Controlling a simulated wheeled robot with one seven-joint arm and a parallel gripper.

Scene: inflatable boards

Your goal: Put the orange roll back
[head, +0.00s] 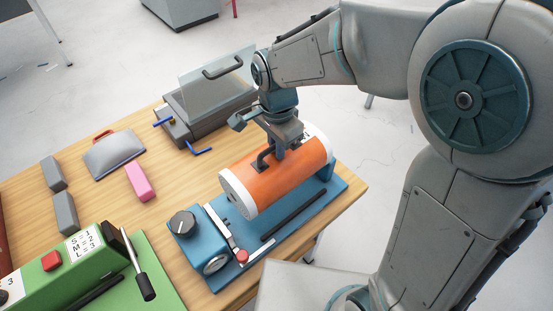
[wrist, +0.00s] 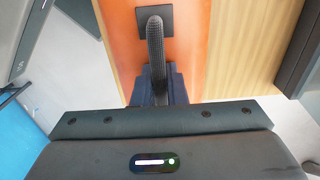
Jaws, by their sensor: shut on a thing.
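The orange roll (head: 267,182) is a thick cylinder with white end caps and a black handle on top. It lies over the blue stand (head: 225,255), which has a black knob, a gauge and a red-ended lever at its front. My gripper (head: 277,150) is above the roll, shut on its black handle (head: 262,160). In the wrist view the handle (wrist: 155,45) runs down to the fingers, with the orange surface (wrist: 120,40) behind it. Whether the roll rests in the stand or hangs just above it, I cannot tell.
A grey machine with a clear raised cover (head: 215,80) stands behind the roll. A grey bag-like item (head: 114,155), a pink block (head: 140,181) and two grey blocks (head: 66,213) lie to the left. A green machine (head: 75,260) with a lever is at front left. Bare wood (head: 165,225) lies between.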

